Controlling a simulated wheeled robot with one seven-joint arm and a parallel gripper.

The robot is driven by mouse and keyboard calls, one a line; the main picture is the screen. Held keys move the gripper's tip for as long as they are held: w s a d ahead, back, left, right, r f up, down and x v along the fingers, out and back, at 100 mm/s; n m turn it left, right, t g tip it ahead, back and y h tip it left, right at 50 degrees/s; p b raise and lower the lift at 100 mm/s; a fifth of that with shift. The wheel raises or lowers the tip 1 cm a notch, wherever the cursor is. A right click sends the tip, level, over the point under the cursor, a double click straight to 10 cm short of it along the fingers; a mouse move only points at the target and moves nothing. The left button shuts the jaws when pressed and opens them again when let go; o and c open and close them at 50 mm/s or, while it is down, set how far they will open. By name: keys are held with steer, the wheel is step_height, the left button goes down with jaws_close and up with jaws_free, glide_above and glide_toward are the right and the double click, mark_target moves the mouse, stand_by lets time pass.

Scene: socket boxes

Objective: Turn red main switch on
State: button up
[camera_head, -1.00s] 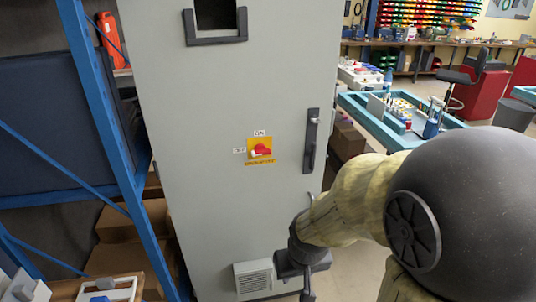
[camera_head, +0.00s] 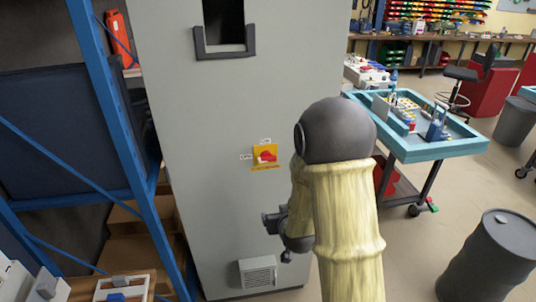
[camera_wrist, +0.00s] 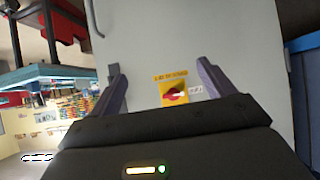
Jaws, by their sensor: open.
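The red main switch (camera_head: 266,156) is a red rotary knob on a yellow plate on the front of a tall grey cabinet (camera_head: 200,120). Small white labels sit above and to its left. In the wrist view, which is upside down, the red switch (camera_wrist: 173,95) shows between my fingers, its white tip pointing right toward a white label. My gripper (camera_head: 268,222) is below the switch in the head view, apart from it. In the wrist view my gripper (camera_wrist: 160,68) has its fingers spread wide, with nothing between them. My arm hides the cabinet's door handle in the head view.
A blue shelf rack (camera_head: 110,110) stands close on the left. A teal workbench (camera_head: 430,150) with tools is to the right, and a dark barrel (camera_head: 490,260) stands at lower right. A vent (camera_head: 257,273) is low on the cabinet. Floor is open between the cabinet and the barrel.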

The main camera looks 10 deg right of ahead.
mark_target(268, 160)
steer(key=shift+w+r+t+p, duration=0.6)
steer(key=shift+r+t+p, duration=0.25)
steer(key=shift+t, duration=0.3)
steer(key=shift+w+r+t+p, duration=0.65)
steer(key=shift+t+p, duration=0.3)
steer(key=shift+t, duration=0.25)
steer(key=shift+w+r+t+p, duration=0.65)
steer(key=shift+t+p, duration=0.25)
steer(key=shift+t, duration=0.25)
steer(key=shift+w+p, duration=3.95)
steer(key=shift+w, duration=4.7)
steer(key=c, duration=1)
